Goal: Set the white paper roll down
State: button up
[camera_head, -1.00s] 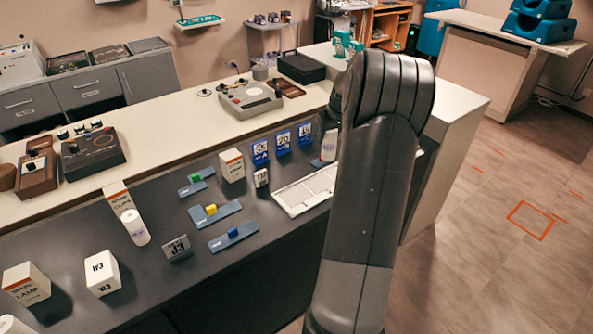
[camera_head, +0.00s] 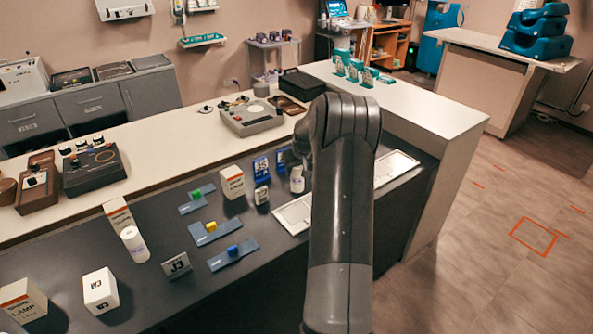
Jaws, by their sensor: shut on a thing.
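A white paper roll (camera_head: 297,181) with a small printed label stands upright in the camera_head view, just left of my arm. My gripper (camera_head: 296,164) is shut on its top end, and my forearm and wrist hide most of the fingers. The roll is over the dark counter (camera_head: 150,290), near the white tray (camera_head: 291,216). I cannot tell whether its base touches the surface.
Slides with coloured knobs (camera_head: 212,232) lie nearer. My arm covers the tray's middle; its right part (camera_head: 396,167) is bare.

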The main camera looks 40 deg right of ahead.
jog(key=shift+f, duration=0.2)
jog(key=shift+f, duration=0.1)
jog(key=o, duration=1)
